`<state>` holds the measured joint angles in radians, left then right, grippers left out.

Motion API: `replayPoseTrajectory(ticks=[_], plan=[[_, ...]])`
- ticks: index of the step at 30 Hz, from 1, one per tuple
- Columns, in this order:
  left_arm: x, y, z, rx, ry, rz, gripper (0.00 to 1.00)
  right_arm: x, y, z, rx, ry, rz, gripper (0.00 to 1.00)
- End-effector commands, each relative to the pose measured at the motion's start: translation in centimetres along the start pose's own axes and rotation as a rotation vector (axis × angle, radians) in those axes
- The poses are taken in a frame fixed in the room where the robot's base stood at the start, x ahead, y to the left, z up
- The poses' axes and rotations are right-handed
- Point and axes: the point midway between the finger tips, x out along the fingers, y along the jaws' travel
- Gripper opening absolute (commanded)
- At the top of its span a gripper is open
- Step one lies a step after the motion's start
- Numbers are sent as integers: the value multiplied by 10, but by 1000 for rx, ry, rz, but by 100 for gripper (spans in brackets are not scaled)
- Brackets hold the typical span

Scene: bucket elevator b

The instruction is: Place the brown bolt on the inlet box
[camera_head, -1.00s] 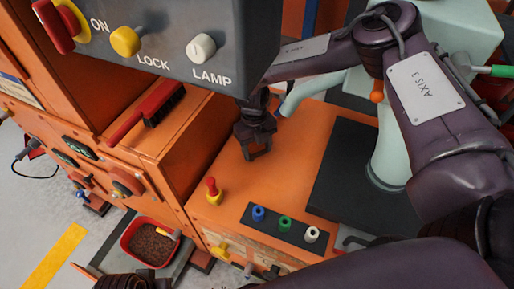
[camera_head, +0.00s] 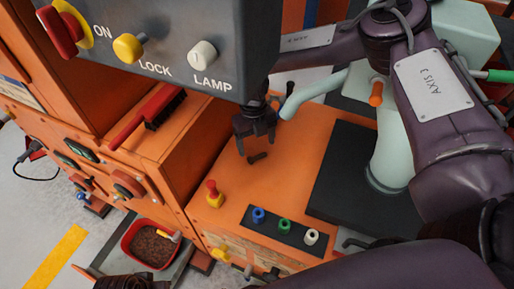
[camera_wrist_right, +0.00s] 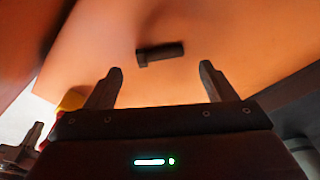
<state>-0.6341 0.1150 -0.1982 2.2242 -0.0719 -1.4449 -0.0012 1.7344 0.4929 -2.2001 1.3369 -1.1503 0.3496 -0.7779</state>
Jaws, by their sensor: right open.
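A red-and-yellow knob (camera_head: 214,194) and a dark strip (camera_head: 265,234) with blue, green and white knobs stand near the front. A black plate (camera_head: 340,175) lies to the right. The grey switch panel (camera_head: 170,45) hangs close to my right gripper.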

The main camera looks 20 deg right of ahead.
Motion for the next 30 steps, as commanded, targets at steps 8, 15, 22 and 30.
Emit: replayPoseTrajectory(ticks=[8,15,22,30], plan=[[10,-11,2,-21,-43,-16,0,-61,0,1,0,-3,1,77],[23,-11,2,-24,-35,-13,0,-83,0,0,0,0,0,77],[24,-10,2,-24,-33,-12,0,-84,0,0,0,0,0,77],[24,-10,1,-24,-32,-12,0,-84,0,0,0,0,0,77]])
